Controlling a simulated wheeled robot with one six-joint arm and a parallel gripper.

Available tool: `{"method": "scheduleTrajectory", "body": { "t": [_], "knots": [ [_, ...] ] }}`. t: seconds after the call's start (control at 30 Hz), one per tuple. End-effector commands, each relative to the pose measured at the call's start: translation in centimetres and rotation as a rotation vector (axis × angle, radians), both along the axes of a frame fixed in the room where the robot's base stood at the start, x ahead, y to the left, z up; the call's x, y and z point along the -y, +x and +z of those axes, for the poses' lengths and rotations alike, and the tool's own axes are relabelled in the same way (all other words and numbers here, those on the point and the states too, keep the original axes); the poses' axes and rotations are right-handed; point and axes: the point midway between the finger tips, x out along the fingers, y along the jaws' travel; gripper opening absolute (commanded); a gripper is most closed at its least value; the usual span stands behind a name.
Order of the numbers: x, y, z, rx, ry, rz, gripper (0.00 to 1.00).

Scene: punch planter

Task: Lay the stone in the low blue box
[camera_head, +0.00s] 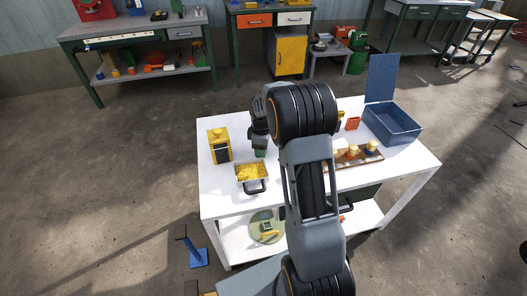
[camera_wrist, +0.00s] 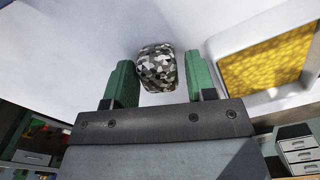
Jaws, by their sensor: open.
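The stone (camera_wrist: 158,70) is a rounded lump with a black, grey and white patchwork surface. In the wrist view it lies on the white tabletop between the two green fingers of my gripper (camera_wrist: 160,62). The fingers are open, with a visible gap on the right side of the stone and a narrow one on the left. In the head view my gripper (camera_head: 260,152) is low over the table's left half, and the stone is hidden there. The low blue box (camera_head: 392,126) stands at the table's right back, its lid raised upright behind it.
A tray with yellow filling (camera_head: 252,172) sits close to my gripper; the same tray (camera_wrist: 268,58) is right of the fingers in the wrist view. A yellow box-shaped device (camera_head: 219,146) stands left. A wooden rack with knobs (camera_head: 360,156) and an orange block (camera_head: 352,123) lie before the blue box.

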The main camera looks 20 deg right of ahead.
Motion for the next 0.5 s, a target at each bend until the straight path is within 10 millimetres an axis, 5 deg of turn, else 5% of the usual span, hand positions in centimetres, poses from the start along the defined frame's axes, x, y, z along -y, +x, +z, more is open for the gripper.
{"method": "scheduleTrajectory", "body": {
  "t": [0.2,0.5],
  "knots": [
    [-0.02,0.01,-0.09,0.001,-0.001,0.000,0.51],
    [-0.03,0.02,-0.07,0.001,-0.001,0.001,0.22]
  ]
}}
